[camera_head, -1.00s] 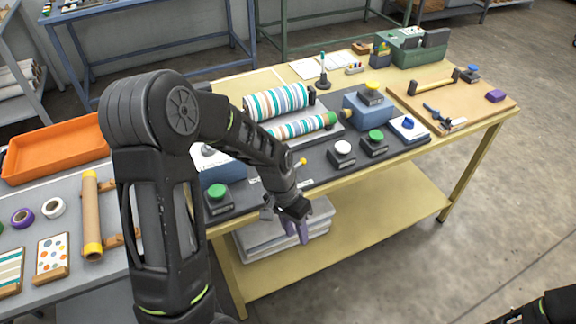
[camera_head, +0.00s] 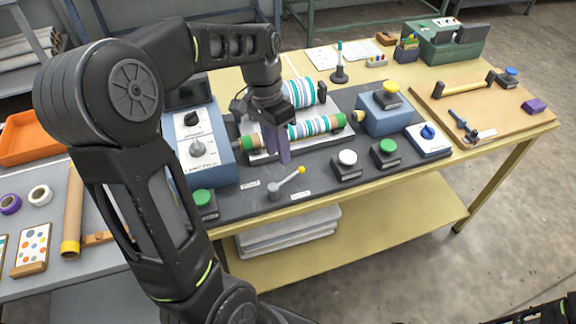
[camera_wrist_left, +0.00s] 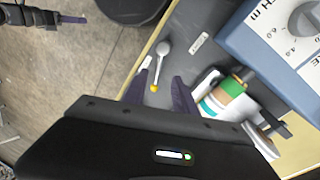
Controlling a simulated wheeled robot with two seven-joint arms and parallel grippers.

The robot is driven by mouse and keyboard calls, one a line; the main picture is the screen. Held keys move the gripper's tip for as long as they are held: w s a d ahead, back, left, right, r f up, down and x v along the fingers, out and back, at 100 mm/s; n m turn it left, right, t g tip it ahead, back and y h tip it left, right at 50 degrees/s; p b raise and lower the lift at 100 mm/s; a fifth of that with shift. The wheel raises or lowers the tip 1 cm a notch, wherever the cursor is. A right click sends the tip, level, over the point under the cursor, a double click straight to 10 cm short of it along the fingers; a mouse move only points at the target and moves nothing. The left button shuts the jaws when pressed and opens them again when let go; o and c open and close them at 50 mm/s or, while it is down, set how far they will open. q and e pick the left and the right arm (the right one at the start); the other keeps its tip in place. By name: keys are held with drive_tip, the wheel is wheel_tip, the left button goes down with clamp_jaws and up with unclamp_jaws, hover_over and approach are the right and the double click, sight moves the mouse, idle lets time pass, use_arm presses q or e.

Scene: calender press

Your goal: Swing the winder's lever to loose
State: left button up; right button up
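The winder's lever (camera_head: 288,182) is a grey bar with a yellow tip on the dark panel at the table's front edge. From its round pivot it slants up to the right. In the left wrist view the lever (camera_wrist_left: 161,62) lies ahead of the fingers, its yellow tip near the gap between them. My left gripper (camera_head: 277,150) is above the panel, behind the lever in the head view, with purple fingers pointing down. The wrist view shows its fingers (camera_wrist_left: 160,90) apart and empty. My right gripper (camera_wrist_left: 48,18) shows only partly, at the wrist view's upper left.
Two small labels flank the lever, too small to read. Striped rollers (camera_head: 315,127) stand behind it. A blue dial box (camera_head: 205,150) is at left. Green (camera_head: 203,199) and white (camera_head: 347,158) buttons sit on either side.

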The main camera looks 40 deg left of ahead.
use_arm(q)
drive_tip(key=shift+s+d+f+p, duration=0.1)
drive_tip(key=shift+d+f, duration=0.15)
drive_tip(key=shift+f, duration=1.05)
drive_tip(key=shift+s+d+f+p, duration=0.15)
drive_tip(key=shift+d+f, duration=0.1)
drive_tip(key=shift+f, duration=1)
drive_tip(key=shift+w+d+f+p, duration=0.1)
drive_tip(key=shift+d+f, duration=0.15)
drive_tip(key=shift+f, duration=1.05)
drive_tip(key=shift+c, duration=0.2)
clamp_jaws()
